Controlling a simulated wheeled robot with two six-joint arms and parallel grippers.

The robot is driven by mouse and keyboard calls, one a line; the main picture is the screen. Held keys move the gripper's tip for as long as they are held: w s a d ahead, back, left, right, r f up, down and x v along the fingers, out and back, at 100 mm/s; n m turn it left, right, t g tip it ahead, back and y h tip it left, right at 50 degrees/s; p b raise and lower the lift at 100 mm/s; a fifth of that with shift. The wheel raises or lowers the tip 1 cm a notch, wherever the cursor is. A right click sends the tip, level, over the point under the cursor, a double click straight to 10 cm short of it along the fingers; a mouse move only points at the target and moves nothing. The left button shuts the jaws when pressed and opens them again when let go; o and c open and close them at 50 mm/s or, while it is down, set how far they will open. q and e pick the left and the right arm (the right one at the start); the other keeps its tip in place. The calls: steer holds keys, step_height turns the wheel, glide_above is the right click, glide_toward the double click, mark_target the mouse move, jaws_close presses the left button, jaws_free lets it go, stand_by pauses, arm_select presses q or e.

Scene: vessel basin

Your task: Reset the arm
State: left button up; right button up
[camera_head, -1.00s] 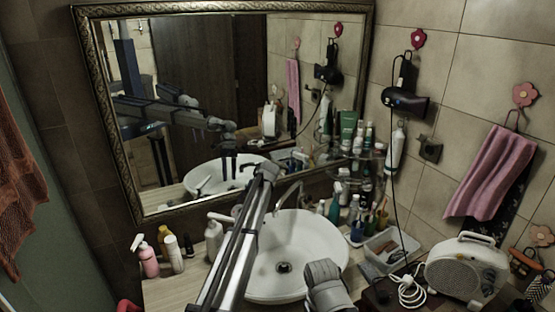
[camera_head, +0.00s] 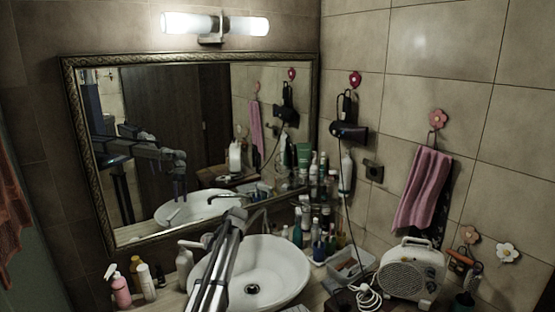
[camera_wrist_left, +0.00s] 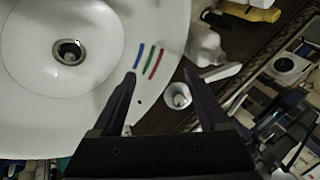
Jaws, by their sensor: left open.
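My left arm (camera_head: 215,268) reaches up from the bottom of the head view across the left side of the white basin (camera_head: 285,256). Its far end is near the faucet, and the fingers are hard to make out there. In the left wrist view my left gripper (camera_wrist_left: 160,73) is open, with nothing between its two dark fingers. The basin's rim and drain (camera_wrist_left: 69,52) lie beyond the fingers. The mirror (camera_head: 215,95) also reflects the arm. My right gripper is not in view.
Bottles, including a pink pump bottle (camera_head: 120,290), stand left of the basin. Several bottles stand behind it. A white tray (camera_head: 350,265) and a cream heater (camera_head: 412,270) are at right. A hair dryer (camera_head: 348,132) and pink towel (camera_head: 423,188) hang on the wall.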

arm_select(q)
steer(key=s+d+f+m+g+h+b, duration=0.1)
steer(key=s+d, duration=0.4)
steer(key=s, duration=1)
steer(key=s+d+f+m+g+h+b, duration=0.1)
steer(key=s+d+f+b, duration=0.3)
steer(key=s, duration=1.2)
steer(key=s+d+f+g+h+b, duration=0.1)
steer(key=s+d+f+b, duration=0.2)
steer(key=s, duration=1.2)
steer(key=d+f, duration=0.3)
steer(key=d, duration=0.1)
steer(key=shift+s+d+m+h, duration=0.2)
steer(key=shift+d+m+h, duration=0.15)
steer(key=shift+m+h, duration=0.05)
